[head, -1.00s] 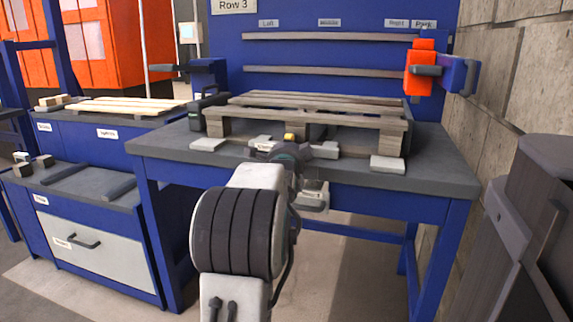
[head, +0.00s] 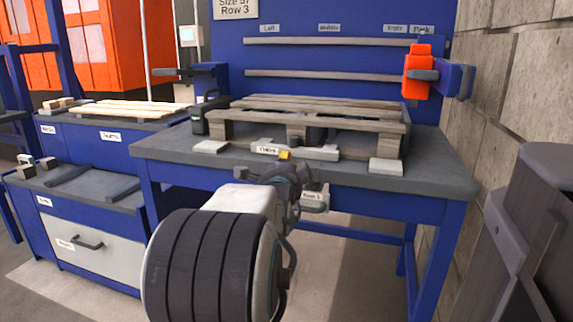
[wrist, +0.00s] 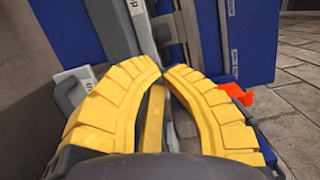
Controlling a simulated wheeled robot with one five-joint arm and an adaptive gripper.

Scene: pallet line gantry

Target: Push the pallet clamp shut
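The pallet clamp (head: 322,152) is a pale grey bar with a label at the front of the grey worktable, before the wooden pallet (head: 370,120). My gripper (head: 285,155) is in front of the clamp at the table's front edge. Its yellow tip overlaps the clamp's lower edge in the head view; I cannot tell if they touch. In the wrist view the yellow fingers of my gripper (wrist: 163,69) converge almost tip to tip, with nothing seen held between the tips. How far the clamp is closed is not clear.
White pads (head: 386,166) lie at the table's front corners. A grey latch-like part (head: 315,200) hangs below the front edge. An orange part (head: 418,72) is on the right of the blue back panel. A stone wall stands right; a drawer unit (head: 100,262) stands left.

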